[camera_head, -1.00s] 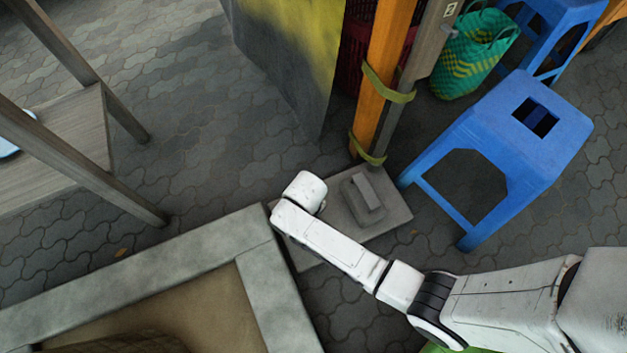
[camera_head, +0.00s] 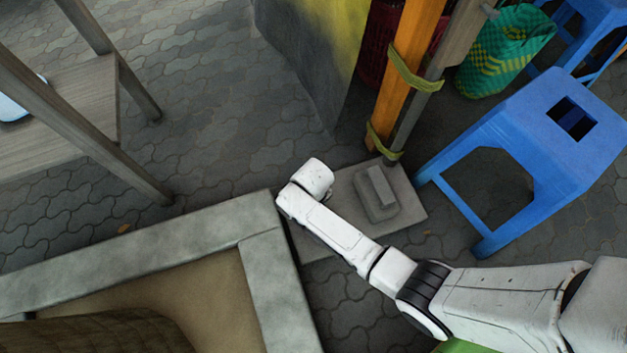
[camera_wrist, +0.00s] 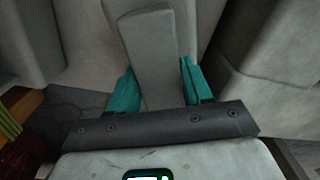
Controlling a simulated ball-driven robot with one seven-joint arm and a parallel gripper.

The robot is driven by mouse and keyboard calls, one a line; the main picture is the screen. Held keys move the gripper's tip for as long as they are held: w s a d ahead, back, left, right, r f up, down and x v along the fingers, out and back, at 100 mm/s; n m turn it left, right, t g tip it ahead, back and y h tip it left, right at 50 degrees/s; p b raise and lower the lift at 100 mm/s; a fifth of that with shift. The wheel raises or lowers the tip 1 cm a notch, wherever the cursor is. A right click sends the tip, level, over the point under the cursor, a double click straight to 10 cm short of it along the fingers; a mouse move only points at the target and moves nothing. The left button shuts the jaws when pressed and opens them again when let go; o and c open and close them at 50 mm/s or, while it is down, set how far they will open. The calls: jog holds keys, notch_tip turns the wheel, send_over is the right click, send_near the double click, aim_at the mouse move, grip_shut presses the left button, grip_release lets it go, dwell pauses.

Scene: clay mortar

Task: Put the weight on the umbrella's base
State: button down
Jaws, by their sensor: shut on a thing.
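The umbrella's base (camera_head: 409,205) is a flat grey slab at the foot of a grey pole in the head view. A grey block with a raised bar (camera_head: 378,190) sits on its right part.
A stone-edged planter (camera_head: 268,262) borders the slab on the left. A blue stool (camera_head: 540,120) stands close on the right. An orange post (camera_head: 412,50), tied to the grey pole (camera_head: 440,55) with straps, rises behind. A wooden table (camera_head: 60,115) is at far left.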

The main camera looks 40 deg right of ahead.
jog(key=shift+w+r, duration=0.15)
jog(key=shift+w, duration=0.05)
jog(key=c, duration=0.9)
grip_release()
jog(key=shift+s+f, duration=0.2)
jog(key=o, duration=0.4)
jog(key=shift+r, duration=0.1)
notch_tip(320, 180, up, 12)
jog(key=p, duration=0.6)
jog(key=shift+p, duration=0.4)
jog(key=shift+s, duration=0.1)
jog(key=shift+m+t, duration=0.5)
jog(key=shift+m, duration=0.2)
jog(key=s+d+r, duration=0.2)
jog(key=s+r, duration=0.3)
jog(key=s+d+r, duration=0.3)
jog(key=s+r, duration=0.2)
jog(key=s, duration=0.1)
jog(key=s+d+r, duration=0.2)
jog(key=s+r, duration=0.3)
jog(key=shift+s+d+r, duration=0.1)
jog(key=shift+s+d, duration=0.05)
jog(key=shift+d, duration=0.25)
